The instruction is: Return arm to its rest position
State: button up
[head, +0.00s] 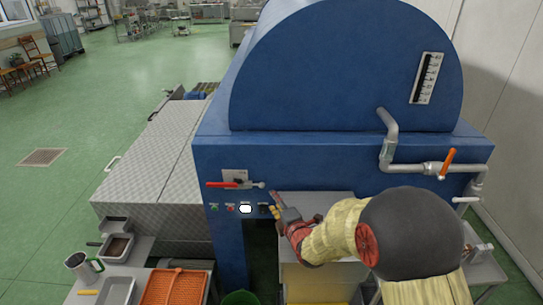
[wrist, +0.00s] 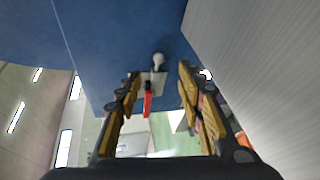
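My gripper (head: 275,203) is in front of the blue machine's lower front panel, just below and right of the lever. In the wrist view my gripper (wrist: 160,75) has its two yellow-padded fingers spread apart, with nothing held between them. The lever has a red handle (head: 222,184) pointing left and a grey ball end to its right. The red handle (wrist: 147,100) and pale ball (wrist: 158,60) show beyond the gap between the fingers. My arm reaches in from the lower right, bent and away from my body.
The blue machine (head: 320,155) fills the middle. A pipe with an orange-handled valve (head: 447,162) is close behind my arm. A row of buttons (head: 230,209) lies below the lever. An orange crate (head: 174,287) and trays are at lower left. Open green floor (head: 50,210) lies left.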

jog(key=s+d+r+m+g+h, duration=0.4)
jog(key=s+d+r+m, duration=0.7)
jog(key=s+r, duration=0.15)
jog(key=s+d+r+m+g, duration=0.1)
jog(key=s+m, duration=0.5)
jog(key=s, duration=0.7)
jog(key=s+d+r+m+g+h, duration=0.1)
jog(key=s+d+m+g, duration=0.2)
jog(key=s, duration=1.1)
jog(key=m, duration=0.3)
jog(key=shift+s+r+g, duration=0.2)
jog(key=shift+r+g, duration=0.15)
jog(key=shift+g, duration=0.05)
jog(key=shift+d, duration=0.1)
jog(key=shift+c, duration=0.8)
